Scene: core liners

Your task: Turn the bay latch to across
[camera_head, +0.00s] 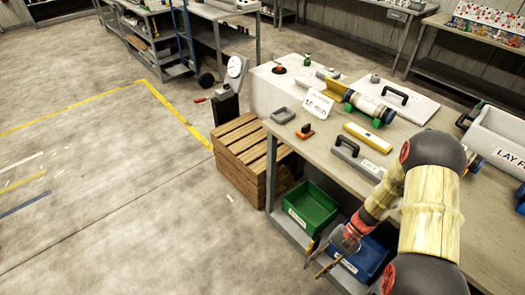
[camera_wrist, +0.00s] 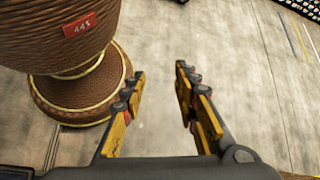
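My gripper (camera_head: 316,260) hangs beside the front of the workbench (camera_head: 415,185), in front of a blue bin. In the wrist view my gripper (camera_wrist: 158,80) has its two yellow fingers spread apart, with only bare floor between them. I cannot pick out the bay latch for certain. A small orange piece on a dark base (camera_head: 304,131) lies on the bench top, and an orange knob on a black base (camera_head: 280,69) sits on the white box at the bench's far end. Which way either one is turned is too small to tell. My gripper is well away from both.
A green bin (camera_head: 309,206) and the blue bin (camera_head: 369,252) sit on the lower shelf. The bench holds a yellow bar (camera_head: 369,137), a handled grey block (camera_head: 357,158) and a tube (camera_head: 368,106). A wooden crate (camera_head: 241,155) stands beside it. The floor at left is clear.

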